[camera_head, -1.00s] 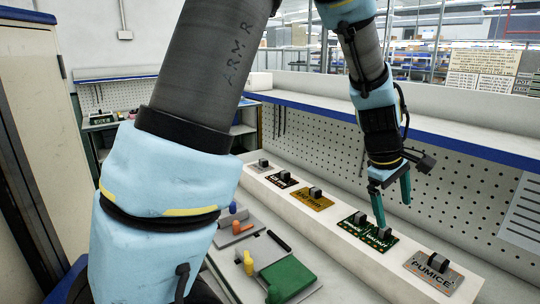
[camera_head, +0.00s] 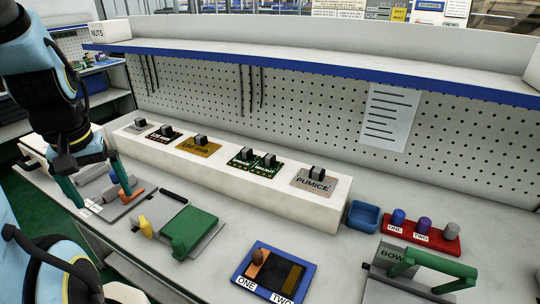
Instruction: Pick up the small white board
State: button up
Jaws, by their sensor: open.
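My gripper (camera_head: 103,198) is at the left of the bench, pointing down, with its two green fingers apart. I see nothing held between them. It is over or near a grey fixture (camera_head: 130,205); I cannot tell whether it touches it. A small pale board (camera_head: 134,129) with a grey block handle lies at the far left end of the white ledge, behind and right of my gripper. It is the palest board on the ledge and looks whitish grey. Small white labels (camera_head: 91,208) lie near the fingertips, partly hidden.
The white ledge (camera_head: 290,201) also bears a dark board (camera_head: 164,134), a gold one (camera_head: 199,147), green ones (camera_head: 241,159) and a grey PUMICE board (camera_head: 314,181).

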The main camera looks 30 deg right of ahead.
aim_at(315, 180)
jog(key=z, duration=1.4)
jog(key=u, duration=1.55)
jog(key=k+l+u, duration=0.25)
jog(key=k, duration=0.2)
jog(key=k+u, duration=0.2)
jog(key=k, duration=0.3)
